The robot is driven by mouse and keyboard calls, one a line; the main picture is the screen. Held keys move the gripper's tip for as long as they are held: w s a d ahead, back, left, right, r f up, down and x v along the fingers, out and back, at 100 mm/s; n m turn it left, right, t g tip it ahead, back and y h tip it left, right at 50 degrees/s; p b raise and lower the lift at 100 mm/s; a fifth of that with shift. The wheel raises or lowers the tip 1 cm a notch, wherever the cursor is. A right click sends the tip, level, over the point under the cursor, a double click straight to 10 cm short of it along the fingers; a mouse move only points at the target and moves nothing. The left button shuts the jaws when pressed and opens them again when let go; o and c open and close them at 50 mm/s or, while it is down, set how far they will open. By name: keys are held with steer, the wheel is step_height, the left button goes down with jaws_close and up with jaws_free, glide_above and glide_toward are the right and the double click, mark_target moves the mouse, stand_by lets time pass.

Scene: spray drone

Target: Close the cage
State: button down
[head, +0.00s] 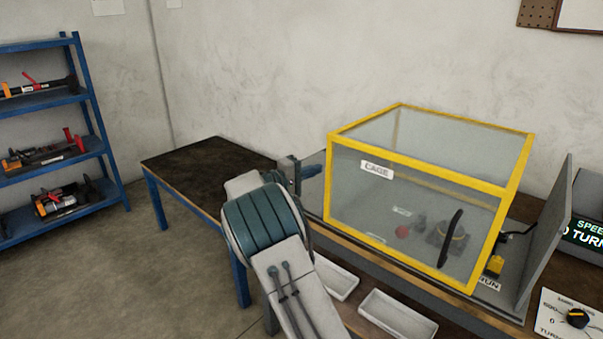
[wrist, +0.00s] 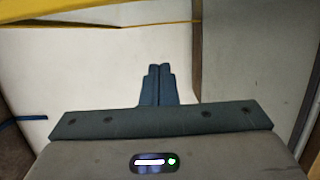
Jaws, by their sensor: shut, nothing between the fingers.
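The cage (head: 418,167) is a clear box with a yellow frame and a "CAGE" label, on the workbench at the right of the head view. I cannot tell whether the cage is fully closed. My gripper (head: 314,171) is just left of the cage's left side, partly hidden behind my arm. In the wrist view my gripper (wrist: 158,72) is shut and empty, with a yellow frame bar (wrist: 90,12) beyond it at the top.
Two white trays (head: 397,316) sit in front of the cage. A grey upright panel (head: 547,240), a speed display (head: 584,233) and a dial (head: 577,318) are at the right. A dark-topped table (head: 205,160) and blue shelves (head: 52,135) stand left. Floor at lower left is clear.

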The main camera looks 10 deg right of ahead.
steer(key=s+d, duration=0.1)
steer(key=d, duration=0.5)
steer(key=shift+s, duration=0.3)
